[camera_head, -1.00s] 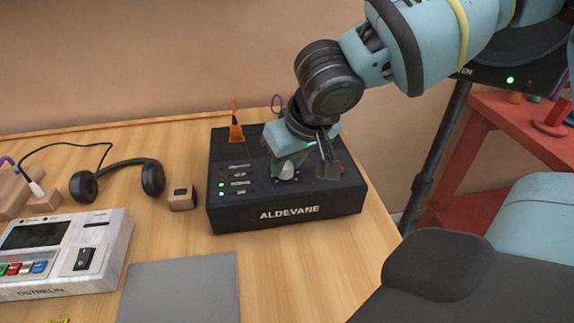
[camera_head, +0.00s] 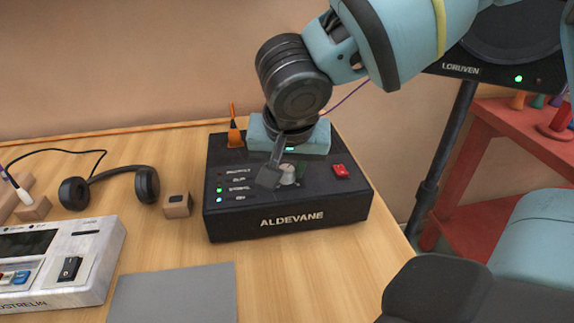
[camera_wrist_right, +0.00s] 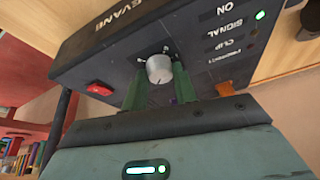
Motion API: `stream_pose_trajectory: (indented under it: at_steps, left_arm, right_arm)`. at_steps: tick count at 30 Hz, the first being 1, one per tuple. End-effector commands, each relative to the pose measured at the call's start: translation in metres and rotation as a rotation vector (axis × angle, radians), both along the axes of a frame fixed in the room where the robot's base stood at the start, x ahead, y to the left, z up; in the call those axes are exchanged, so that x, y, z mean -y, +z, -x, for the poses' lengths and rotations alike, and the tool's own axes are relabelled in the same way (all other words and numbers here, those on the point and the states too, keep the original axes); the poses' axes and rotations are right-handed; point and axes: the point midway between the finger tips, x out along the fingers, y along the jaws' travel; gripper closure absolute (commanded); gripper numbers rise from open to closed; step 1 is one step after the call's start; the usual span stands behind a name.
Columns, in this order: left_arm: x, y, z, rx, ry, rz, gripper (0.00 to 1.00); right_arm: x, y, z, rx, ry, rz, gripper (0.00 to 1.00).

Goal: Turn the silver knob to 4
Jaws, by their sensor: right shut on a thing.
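The silver knob (camera_head: 287,174) is on the top of the black ALDEVANE box (camera_head: 336,210), behind its name. My right gripper (camera_wrist_right: 160,82) points down over the box, with its two green fingers on either side of the knob. It is shut on the silver knob, which shows between the fingertips in the right wrist view (camera_wrist_right: 159,69). A small scale surrounds the knob, but its numbers are too small or too covered to read. In the head view the gripper hides part of the box top. My left gripper is not in view.
A red switch (camera_head: 340,171) sits right of the knob, and an orange item (camera_head: 235,136) stands at the box's back left. Headphones (camera_head: 110,186), a small wooden block (camera_head: 177,205), a white device (camera_head: 65,270) and a grey mat (camera_head: 175,293) lie left. A speaker stands back right.

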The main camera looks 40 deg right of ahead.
Motion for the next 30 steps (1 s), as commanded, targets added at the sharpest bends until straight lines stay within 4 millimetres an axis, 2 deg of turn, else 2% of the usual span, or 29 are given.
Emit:
stream_pose_trajectory:
  at_steps: [13, 14, 18, 26, 30]
  left_arm:
    - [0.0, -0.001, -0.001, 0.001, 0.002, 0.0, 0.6]
    - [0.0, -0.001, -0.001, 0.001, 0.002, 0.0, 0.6]
    - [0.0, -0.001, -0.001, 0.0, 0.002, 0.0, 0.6]
    - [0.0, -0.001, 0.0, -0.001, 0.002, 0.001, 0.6]
    - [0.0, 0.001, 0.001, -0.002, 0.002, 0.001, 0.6]
  right_arm:
    - [-0.001, -0.001, 0.001, -0.004, -0.01, -0.004, 0.95]
    - [-0.001, -0.001, 0.001, -0.004, -0.01, -0.004, 0.68]
    - [0.0, -0.001, 0.001, -0.003, -0.01, -0.003, 0.51]
    - [0.0, 0.0, 0.0, -0.001, -0.008, -0.001, 0.51]
    - [-0.003, 0.01, 0.002, 0.003, -0.007, -0.001, 0.51]
